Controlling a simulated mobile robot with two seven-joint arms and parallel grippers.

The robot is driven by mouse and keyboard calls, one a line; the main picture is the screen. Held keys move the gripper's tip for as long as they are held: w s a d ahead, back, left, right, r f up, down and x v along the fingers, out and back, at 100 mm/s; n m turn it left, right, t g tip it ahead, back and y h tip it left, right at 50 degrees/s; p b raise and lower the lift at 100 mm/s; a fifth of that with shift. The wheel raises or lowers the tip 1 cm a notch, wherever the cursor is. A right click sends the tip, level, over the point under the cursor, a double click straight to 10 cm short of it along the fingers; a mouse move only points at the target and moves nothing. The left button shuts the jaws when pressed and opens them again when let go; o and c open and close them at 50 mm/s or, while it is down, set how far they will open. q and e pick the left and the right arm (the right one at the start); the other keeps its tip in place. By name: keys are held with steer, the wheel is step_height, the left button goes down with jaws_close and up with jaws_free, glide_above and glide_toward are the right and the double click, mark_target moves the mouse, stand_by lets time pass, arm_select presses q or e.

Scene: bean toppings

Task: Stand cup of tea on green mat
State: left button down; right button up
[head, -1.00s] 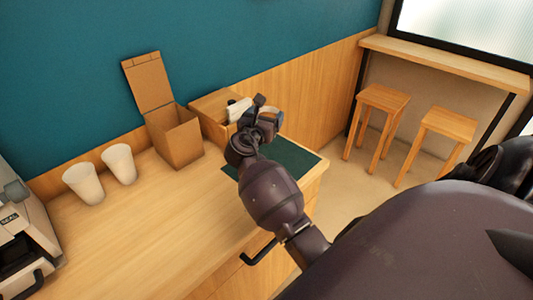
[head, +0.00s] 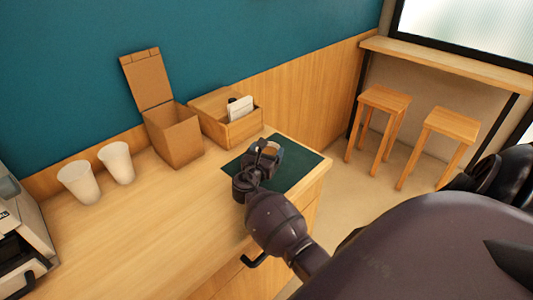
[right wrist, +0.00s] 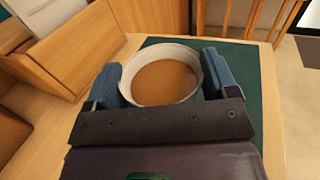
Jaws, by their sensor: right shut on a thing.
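The cup of tea (right wrist: 165,80) is a pale round cup filled with brown tea. In the right wrist view it sits between the two fingers of my right gripper (right wrist: 167,82), which is shut on it. The cup looks upright and lies over the green mat (right wrist: 252,100). In the head view my right gripper (head: 268,155) covers most of the cup, at the middle of the green mat (head: 300,171). I cannot tell whether the cup's base touches the mat. My left gripper is not in view.
A wooden box (head: 243,130) with white papers stands behind the mat. An open cardboard box (head: 175,140) is left of it. Two white cups (head: 80,183) and a machine (head: 20,240) are at the left. The counter's front middle is clear.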

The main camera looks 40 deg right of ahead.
steer(key=shift+f, duration=0.2)
steer(key=o, duration=0.9)
steer(key=shift+r, duration=0.15)
steer(key=shift+a, duration=0.2)
steer(key=v, duration=1.1)
steer(key=shift+s+a+r, duration=0.1)
steer(key=shift+s+a, duration=0.1)
steer(key=shift+a, duration=0.1)
